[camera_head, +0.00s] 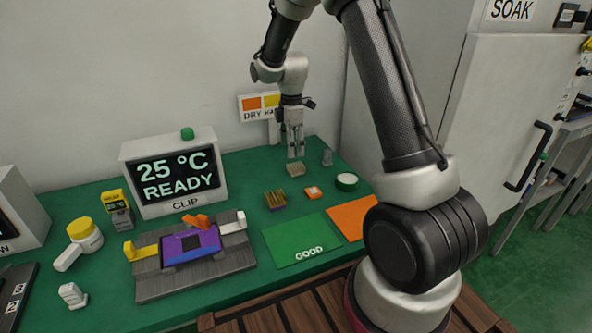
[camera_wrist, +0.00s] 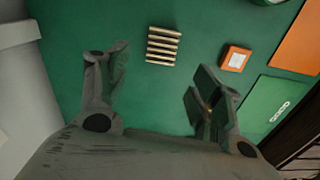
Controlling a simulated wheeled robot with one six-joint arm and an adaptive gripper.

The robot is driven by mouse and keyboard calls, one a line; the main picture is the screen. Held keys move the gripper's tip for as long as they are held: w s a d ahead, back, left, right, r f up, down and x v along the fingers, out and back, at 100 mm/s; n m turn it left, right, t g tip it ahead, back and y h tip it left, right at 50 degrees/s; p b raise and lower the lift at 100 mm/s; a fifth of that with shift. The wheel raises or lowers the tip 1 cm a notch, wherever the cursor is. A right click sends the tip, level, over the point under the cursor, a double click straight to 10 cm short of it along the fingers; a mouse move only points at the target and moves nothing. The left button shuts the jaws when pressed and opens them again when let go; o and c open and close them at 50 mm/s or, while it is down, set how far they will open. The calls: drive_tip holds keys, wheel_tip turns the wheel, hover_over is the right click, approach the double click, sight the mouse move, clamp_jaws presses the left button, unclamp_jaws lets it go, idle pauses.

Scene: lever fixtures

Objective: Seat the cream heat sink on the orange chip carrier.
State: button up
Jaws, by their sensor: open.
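The cream heat sink (camera_head: 295,169) is a small finned block lying on the green bench top. It shows in the wrist view (camera_wrist: 163,46) as a row of pale parallel fins, between and beyond my fingertips. The orange chip carrier (camera_head: 313,192) is a small square with a pale centre, in front and to the right of the heat sink in the head view. In the wrist view, the carrier (camera_wrist: 236,58) is right of the heat sink, clear of it. My gripper (camera_head: 295,154) is open and empty, pointing down above the heat sink. Its spread fingers (camera_wrist: 158,82) show in the wrist view.
A brass-coloured finned block (camera_head: 275,200) stands left of the carrier. The GOOD mat (camera_head: 300,248), an orange mat (camera_head: 351,216) and a clip fixture (camera_head: 196,275) lie nearer the front.

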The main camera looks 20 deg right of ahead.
sight(296, 166)
drive_tip(key=shift+n, duration=0.5)
drive_tip(key=shift+f, duration=0.25)
drive_tip(key=f, duration=0.2)
drive_tip(key=d+f, duration=0.1)
drive_tip(key=f, duration=0.4)
drive_tip(key=shift+s+d+f, duration=0.1)
drive_tip(key=shift+d+f, duration=0.05)
drive_tip(key=shift+f, duration=0.05)
drive_tip(key=shift+c, duration=0.4)
drive_tip(key=c, duration=1)
